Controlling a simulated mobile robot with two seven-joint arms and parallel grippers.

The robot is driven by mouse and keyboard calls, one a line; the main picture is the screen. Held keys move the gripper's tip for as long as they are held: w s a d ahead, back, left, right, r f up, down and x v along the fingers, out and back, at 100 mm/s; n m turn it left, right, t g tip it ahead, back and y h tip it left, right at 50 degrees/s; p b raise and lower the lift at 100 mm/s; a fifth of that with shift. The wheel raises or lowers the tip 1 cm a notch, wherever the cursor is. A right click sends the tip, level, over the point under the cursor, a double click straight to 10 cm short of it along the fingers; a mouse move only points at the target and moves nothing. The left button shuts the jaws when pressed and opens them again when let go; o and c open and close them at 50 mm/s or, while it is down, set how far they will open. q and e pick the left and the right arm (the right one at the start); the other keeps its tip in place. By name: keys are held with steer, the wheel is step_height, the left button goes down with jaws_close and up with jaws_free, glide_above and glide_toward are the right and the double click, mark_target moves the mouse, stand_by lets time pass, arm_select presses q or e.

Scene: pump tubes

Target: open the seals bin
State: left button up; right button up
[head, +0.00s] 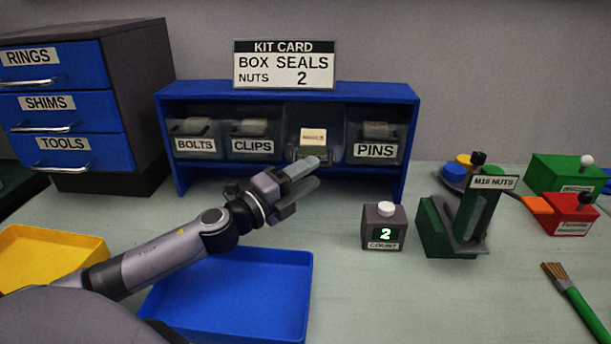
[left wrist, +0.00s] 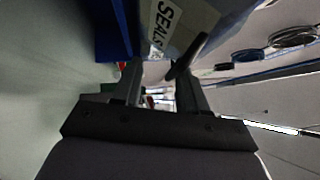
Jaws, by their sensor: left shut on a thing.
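The seals bin (head: 311,149) is the third of the clear bins in the blue rack (head: 285,94). A pale card shows at its front, and my gripper covers its lower front in the head view. Its SEALS label shows close up in the left wrist view (left wrist: 165,25). My left gripper (head: 308,172) is at the front of this bin, its fingers shut on what looks like the bin's dark front handle (left wrist: 187,57). The exact contact is partly hidden. My right gripper is not in view.
Bins for bolts (head: 194,146), clips (head: 252,147) and pins (head: 375,151) sit beside it. A blue tray (head: 240,290) lies below my left arm. A counter box (head: 384,228) reading 2 and the green M16 nuts holder (head: 440,235) stand right. Table between rack and counter is clear.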

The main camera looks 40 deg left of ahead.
arm_select(q)
steer(key=shift+a+f, duration=0.15)
steer(key=shift+f, duration=0.1)
steer(key=r+b+v, duration=0.1)
steer(key=v, duration=0.6)
steer(key=shift+f, duration=0.25)
stand_by(0.4)
steer(key=shift+s, duration=0.1)
